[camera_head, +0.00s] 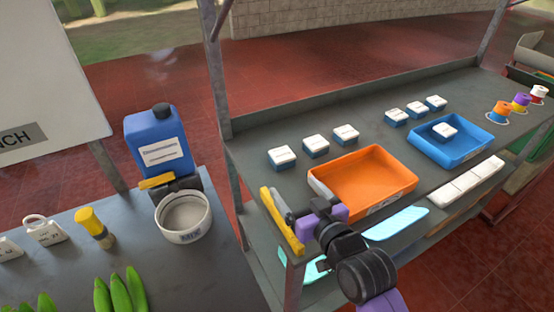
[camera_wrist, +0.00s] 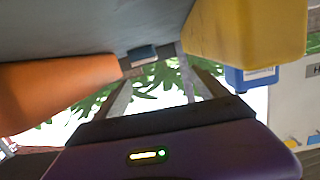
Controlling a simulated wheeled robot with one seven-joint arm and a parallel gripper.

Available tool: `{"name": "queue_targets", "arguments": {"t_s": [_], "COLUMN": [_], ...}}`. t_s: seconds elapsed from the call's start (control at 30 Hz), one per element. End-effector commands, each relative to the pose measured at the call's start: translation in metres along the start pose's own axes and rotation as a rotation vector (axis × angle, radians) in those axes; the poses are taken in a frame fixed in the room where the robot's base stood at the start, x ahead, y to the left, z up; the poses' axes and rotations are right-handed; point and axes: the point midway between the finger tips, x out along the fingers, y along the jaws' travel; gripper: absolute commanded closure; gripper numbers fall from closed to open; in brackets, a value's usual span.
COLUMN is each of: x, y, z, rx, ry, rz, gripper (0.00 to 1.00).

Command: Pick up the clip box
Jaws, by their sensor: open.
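Several small blue boxes with white lids stand on the grey bench; they look like clip boxes. One more (camera_head: 445,130) sits in the blue tray. My gripper is open and empty, low over the bench's left front, between a yellow bar-like object and the orange tray. In the wrist view, my gripper's fingers (camera_wrist: 162,88) are spread apart, and a small blue box (camera_wrist: 143,56) shows beyond them, not touching.
The orange tray (camera_head: 313,182) is close at right; the blue tray (camera_head: 484,139) is farther right. The yellow object (camera_head: 281,222) stands close beside my gripper. A blue jug (camera_head: 158,140) and white bowl (camera_head: 184,235) stand on the left table. White blocks (camera_head: 468,183) line the bench front.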

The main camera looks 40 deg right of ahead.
Motion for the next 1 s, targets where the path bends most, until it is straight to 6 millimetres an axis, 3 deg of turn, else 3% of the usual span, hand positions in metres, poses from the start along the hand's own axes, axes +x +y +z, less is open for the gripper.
{"name": "queue_targets", "arguments": {"t_s": [0.2,0.4,0.63,1.0], "x": [0.046,0.076,0.088,0.117], "y": [0.023,0.038,0.045,0.045], "z": [-0.021,-0.021,-0.017,-0.007], "rx": [-0.011,-0.037,-0.059,-0.063], "ry": [-0.059,-0.199,-0.307,-0.321], "rz": [0.014,-0.008,-0.035,-0.039], "gripper": [0.17,0.17,0.17,0.17]}}
